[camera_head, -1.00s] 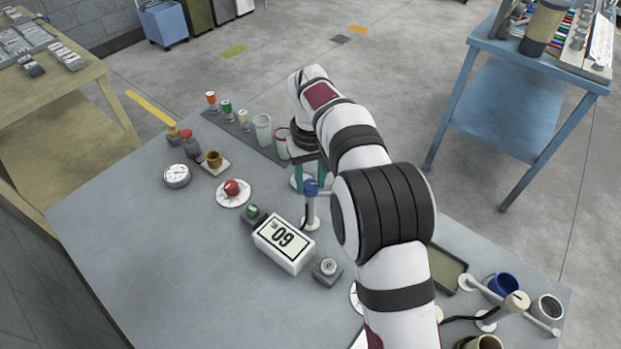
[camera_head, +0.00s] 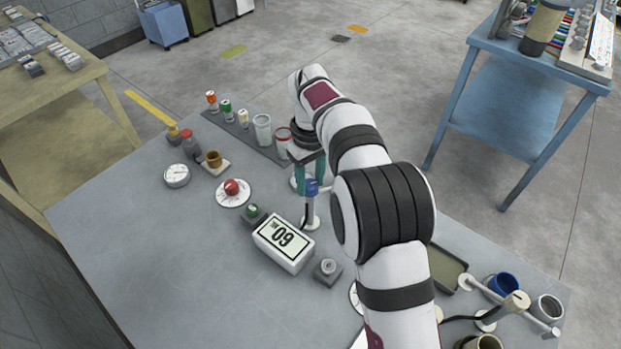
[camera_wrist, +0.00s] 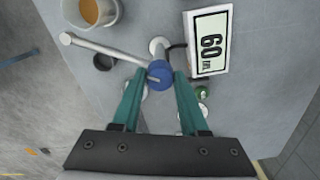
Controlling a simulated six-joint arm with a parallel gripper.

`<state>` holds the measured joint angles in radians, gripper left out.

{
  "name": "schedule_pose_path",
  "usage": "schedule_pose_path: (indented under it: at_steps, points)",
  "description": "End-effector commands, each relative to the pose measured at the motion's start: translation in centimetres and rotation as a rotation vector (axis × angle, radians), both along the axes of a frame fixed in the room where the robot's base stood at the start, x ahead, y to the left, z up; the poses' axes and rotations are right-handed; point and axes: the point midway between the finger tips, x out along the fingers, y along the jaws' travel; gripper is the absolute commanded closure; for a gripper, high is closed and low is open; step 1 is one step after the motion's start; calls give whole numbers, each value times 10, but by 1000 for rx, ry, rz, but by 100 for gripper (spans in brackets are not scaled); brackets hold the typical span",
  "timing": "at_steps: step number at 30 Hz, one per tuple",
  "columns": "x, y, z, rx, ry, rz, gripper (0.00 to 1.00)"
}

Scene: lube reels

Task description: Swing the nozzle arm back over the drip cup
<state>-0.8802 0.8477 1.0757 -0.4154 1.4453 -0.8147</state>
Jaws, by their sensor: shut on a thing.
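My gripper (camera_wrist: 158,78) is shut on the blue knob (camera_wrist: 160,73) at the near end of the nozzle arm. The same knob shows in the head view (camera_head: 311,187), on top of a white post (camera_head: 310,213). The pale nozzle arm (camera_wrist: 110,51) runs from the knob to the upper left in the wrist view, and its rounded tip (camera_wrist: 66,39) is at the far end. A small dark cup (camera_wrist: 104,63), seemingly the drip cup, lies just below the arm's line in that view; the tip is beyond it. My arm hides this cup in the head view.
A cup of amber liquid (camera_wrist: 98,10) stands near the nozzle arm. A white display reading 60 (camera_head: 284,243) sits close to the post. A red button (camera_head: 232,187) and a dial gauge (camera_head: 177,175) stand at left, with bare tabletop in front.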

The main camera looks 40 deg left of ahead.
Motion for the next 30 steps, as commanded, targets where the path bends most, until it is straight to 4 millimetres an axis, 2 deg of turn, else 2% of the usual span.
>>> schedule_pose_path:
  at_steps: [15, 30]
  points:
    - [1, 1, 2, 4, -5, 402, 100]
    - [1, 1, 2, 5, -5, 551, 100]
